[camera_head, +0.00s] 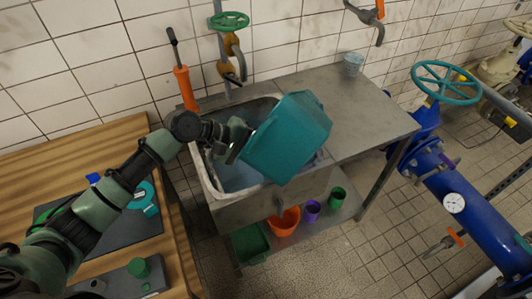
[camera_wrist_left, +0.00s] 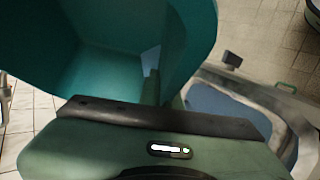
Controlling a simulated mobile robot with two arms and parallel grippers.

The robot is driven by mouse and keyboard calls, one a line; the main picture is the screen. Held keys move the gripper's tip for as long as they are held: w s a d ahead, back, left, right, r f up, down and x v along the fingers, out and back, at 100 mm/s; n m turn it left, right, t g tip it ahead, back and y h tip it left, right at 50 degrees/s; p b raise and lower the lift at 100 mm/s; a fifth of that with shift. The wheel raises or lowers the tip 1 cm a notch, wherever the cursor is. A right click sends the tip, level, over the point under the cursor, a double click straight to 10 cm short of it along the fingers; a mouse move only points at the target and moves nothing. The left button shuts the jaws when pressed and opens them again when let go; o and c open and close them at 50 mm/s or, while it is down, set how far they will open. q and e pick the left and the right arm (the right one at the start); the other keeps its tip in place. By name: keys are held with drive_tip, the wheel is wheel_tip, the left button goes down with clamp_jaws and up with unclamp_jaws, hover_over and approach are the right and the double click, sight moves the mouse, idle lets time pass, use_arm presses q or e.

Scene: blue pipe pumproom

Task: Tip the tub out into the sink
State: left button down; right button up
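The teal tub (camera_head: 290,137) is strongly tilted above the right part of the sink (camera_head: 203,178), its outside towards my head camera. My left gripper (camera_head: 241,140) comes in from the left and is shut on the tub's wall at its left edge. In the left wrist view the tub (camera_wrist_left: 105,70) shows its inside close up, and no contents can be made out. The sink (camera_wrist_left: 262,100) shows there at the right, with a bluish surface in the basin (camera_head: 232,178). The tub hides part of the basin. My right gripper is in neither view.
A metal counter (camera_head: 340,120) joins the sink at the right, with a clear cup (camera_head: 353,63). A tap with a green wheel (camera_head: 229,22) is on the wall. A wooden table (camera_head: 130,135) is at left. Blue pipes (camera_head: 475,215) stand at right. Containers, including an orange bucket (camera_head: 284,222), sit below.

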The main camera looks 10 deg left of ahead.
use_arm(q)
drive_tip(key=shift+w+a+f+n+h+b, duration=0.25)
drive_tip(key=shift+f+h+b, duration=0.3)
drive_tip(key=shift+h+b, duration=0.3)
drive_tip(key=shift+w+a+f+n+g+h+b, duration=0.25)
drive_tip(key=shift+a+n+h+b, duration=0.25)
drive_tip(key=shift+h+b, duration=0.55)
drive_tip(key=shift+w+a+f+n+g+h+b, duration=0.15)
drive_tip(key=shift+a+f+n+h+b, duration=0.3)
drive_tip(key=shift+b, duration=1)
drive_tip(key=shift+r, duration=0.15)
